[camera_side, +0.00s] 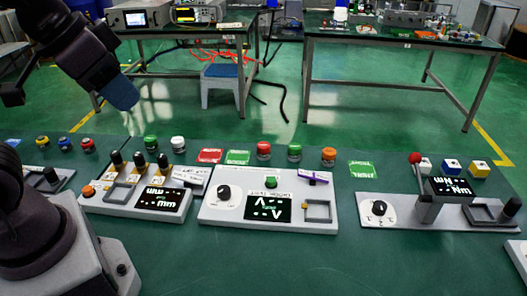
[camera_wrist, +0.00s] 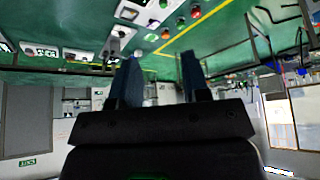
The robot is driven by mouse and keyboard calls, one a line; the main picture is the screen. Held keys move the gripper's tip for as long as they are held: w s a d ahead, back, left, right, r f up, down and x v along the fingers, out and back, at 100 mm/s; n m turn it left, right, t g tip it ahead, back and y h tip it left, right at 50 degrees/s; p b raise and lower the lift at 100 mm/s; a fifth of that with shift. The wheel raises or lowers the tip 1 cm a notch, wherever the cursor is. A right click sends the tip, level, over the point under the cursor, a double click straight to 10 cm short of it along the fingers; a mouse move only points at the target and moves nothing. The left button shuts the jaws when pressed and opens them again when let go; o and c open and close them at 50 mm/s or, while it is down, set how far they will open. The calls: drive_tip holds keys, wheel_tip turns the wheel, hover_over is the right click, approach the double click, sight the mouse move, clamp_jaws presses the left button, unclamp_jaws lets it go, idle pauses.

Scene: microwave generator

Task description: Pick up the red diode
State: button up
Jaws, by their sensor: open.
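A small one (camera_side: 88,145) is at the left, beside a blue one and a yellow one. A larger one (camera_side: 263,150) is behind the middle panel. I cannot tell from looks alone which is the red diode. My gripper (camera_side: 122,96) is raised at the upper left, well above the bench, its blue fingers tilted. In the wrist view my gripper (camera_wrist: 160,75) shows two blue fingers apart with nothing between them. A red part also shows at the top of the wrist view (camera_wrist: 195,11), beyond the fingers.
Panels with knobs and displays line the bench: a left panel (camera_side: 140,205), a middle panel (camera_side: 235,212) and a right panel (camera_side: 385,213). Green (camera_side: 294,152) and orange (camera_side: 328,156) parts stand near the larger red one. A red-balled lever (camera_side: 415,158) rises at the right.

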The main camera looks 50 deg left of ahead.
sight(259, 146)
drive_tip(key=o, duration=0.5)
drive_tip(key=shift+a, duration=0.1)
